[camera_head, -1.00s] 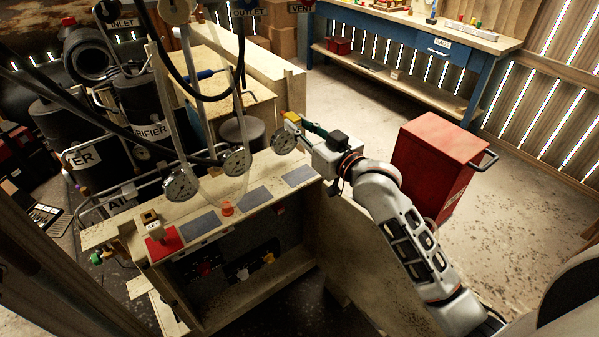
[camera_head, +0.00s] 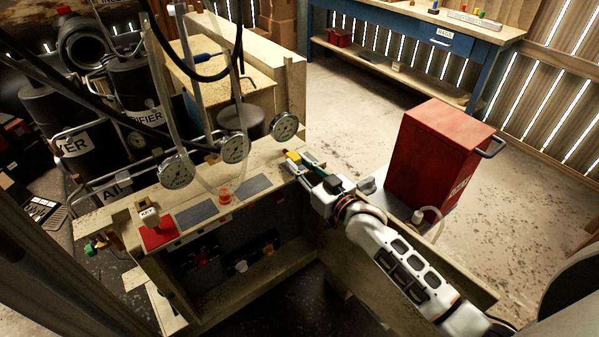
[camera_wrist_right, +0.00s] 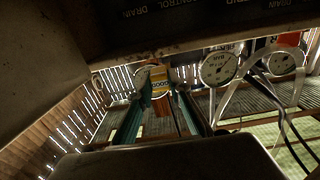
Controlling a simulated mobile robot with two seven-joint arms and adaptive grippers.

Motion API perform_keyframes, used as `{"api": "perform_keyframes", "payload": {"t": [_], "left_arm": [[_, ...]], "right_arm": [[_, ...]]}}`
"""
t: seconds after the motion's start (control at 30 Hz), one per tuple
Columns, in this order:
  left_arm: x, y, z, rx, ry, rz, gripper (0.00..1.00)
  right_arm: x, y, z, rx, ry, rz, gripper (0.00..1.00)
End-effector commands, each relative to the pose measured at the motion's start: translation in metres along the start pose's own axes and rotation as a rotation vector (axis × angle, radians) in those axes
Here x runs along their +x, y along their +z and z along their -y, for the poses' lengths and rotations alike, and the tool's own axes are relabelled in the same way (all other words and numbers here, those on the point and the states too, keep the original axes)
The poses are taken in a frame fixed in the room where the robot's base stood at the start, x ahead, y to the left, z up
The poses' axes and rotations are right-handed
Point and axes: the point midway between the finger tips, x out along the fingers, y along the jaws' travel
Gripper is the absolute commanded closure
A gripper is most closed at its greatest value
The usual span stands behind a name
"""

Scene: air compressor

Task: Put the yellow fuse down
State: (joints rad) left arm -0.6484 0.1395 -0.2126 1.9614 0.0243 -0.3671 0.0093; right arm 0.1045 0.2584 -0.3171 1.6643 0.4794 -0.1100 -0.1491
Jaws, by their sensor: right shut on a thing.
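The yellow fuse (camera_head: 292,156) is at the tips of my right gripper (camera_head: 300,163), just above or at the right end of the console top (camera_head: 262,166). I cannot tell whether it touches the surface. In the right wrist view the fuse (camera_wrist_right: 159,80) shows a yellow band with dark lettering between the two greenish fingers of my right gripper (camera_wrist_right: 160,100). The gripper is shut on it. My left gripper is in neither view.
Round gauges (camera_head: 235,148) stand along the console's back edge. Dark grey plates (camera_head: 203,214), an orange piece (camera_head: 225,195) and a red block (camera_head: 159,237) are on its top. A red cabinet (camera_head: 438,155) stands to the right. A blue workbench (camera_head: 410,35) is behind.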

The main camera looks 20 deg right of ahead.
Motion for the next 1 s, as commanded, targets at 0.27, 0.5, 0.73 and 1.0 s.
{"api": "perform_keyframes", "payload": {"t": [0.27,0.5,0.73,1.0], "left_arm": [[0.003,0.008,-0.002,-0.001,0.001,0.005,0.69],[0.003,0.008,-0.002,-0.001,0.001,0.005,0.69],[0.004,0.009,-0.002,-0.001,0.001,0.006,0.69],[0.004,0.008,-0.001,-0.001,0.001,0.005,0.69]], "right_arm": [[0.0,0.023,0.0,0.0,0.0,-0.001,1.0],[0.0,0.024,0.0,-0.001,0.0,0.0,1.0],[0.0,0.026,0.0,-0.001,0.0,0.001,0.65],[0.0,0.025,0.0,-0.001,0.0,0.0,0.65]]}}
